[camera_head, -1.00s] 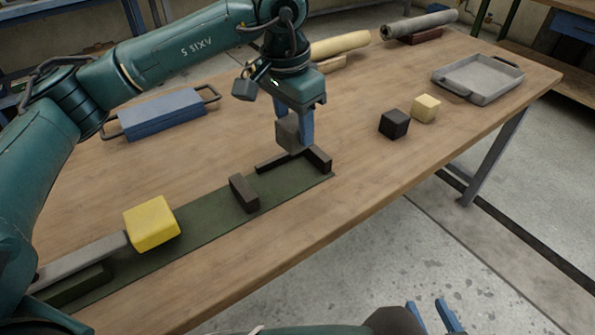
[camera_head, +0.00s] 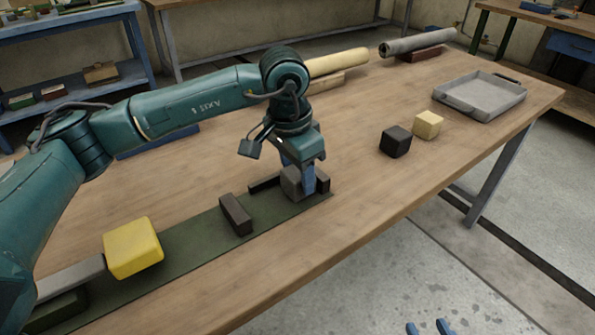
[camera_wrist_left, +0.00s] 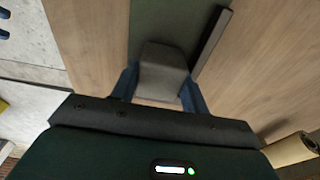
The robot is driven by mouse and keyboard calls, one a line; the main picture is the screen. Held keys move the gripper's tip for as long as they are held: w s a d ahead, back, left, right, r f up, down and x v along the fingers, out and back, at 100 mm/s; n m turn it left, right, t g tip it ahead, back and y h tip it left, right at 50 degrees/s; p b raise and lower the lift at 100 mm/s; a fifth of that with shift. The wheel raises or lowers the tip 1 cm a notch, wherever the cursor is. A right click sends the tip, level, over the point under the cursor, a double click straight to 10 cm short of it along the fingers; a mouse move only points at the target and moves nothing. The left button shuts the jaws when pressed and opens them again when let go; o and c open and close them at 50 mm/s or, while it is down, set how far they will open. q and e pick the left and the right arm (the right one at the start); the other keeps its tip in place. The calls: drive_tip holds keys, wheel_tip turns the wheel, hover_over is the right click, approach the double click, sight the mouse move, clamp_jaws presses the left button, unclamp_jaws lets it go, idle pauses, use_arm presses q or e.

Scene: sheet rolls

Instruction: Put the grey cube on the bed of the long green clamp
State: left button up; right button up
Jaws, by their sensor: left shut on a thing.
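The grey cube (camera_head: 291,183) is between the blue fingers of my left gripper (camera_head: 299,180), which is shut on it. The long green clamp (camera_head: 190,239) lies along the table's front side. The cube is low at the right end of its green bed, near a dark rail (camera_head: 262,184) and a dark end block; whether it touches the bed I cannot tell. A dark brown block (camera_head: 236,214) stands on the bed to the left. In the left wrist view the cube (camera_wrist_left: 163,73) shows against the green bed (camera_wrist_left: 165,20). My right gripper (camera_head: 428,328) is open and empty at the bottom edge.
A yellow block (camera_head: 133,247) and a grey bar (camera_head: 70,278) are at the clamp's left end. A black cube (camera_head: 395,141), a cream cube (camera_head: 428,124) and a grey tray (camera_head: 480,94) are to the right. Rolls (camera_head: 338,62) (camera_head: 425,41) lie at the back.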

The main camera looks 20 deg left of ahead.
sight(291, 174)
use_arm(q)
drive_tip(key=shift+r, duration=0.1)
drive_tip(key=o, duration=0.8)
use_arm(e)
drive_tip(key=shift+f, duration=0.15)
drive_tip(key=shift+a, duration=0.1)
use_arm(q)
drive_tip(key=shift+r, duration=0.25)
drive_tip(key=r, duration=0.3)
drive_tip(key=r+p, duration=0.1)
drive_tip(key=r, duration=0.3)
drive_tip(key=s+a+r, duration=0.1)
drive_tip(key=r, duration=0.3)
drive_tip(key=shift+r+p, duration=0.2)
drive_tip(key=shift+p, duration=0.1)
use_arm(e)
drive_tip(key=shift+s+d+r+m, duration=0.15)
drive_tip(key=shift+d+r, duration=0.1)
drive_tip(key=shift+r, duration=0.35)
drive_tip(key=shift+s+d+r+m, duration=0.1)
drive_tip(key=shift+d+r+m, duration=0.1)
drive_tip(key=shift+r, duration=0.4)
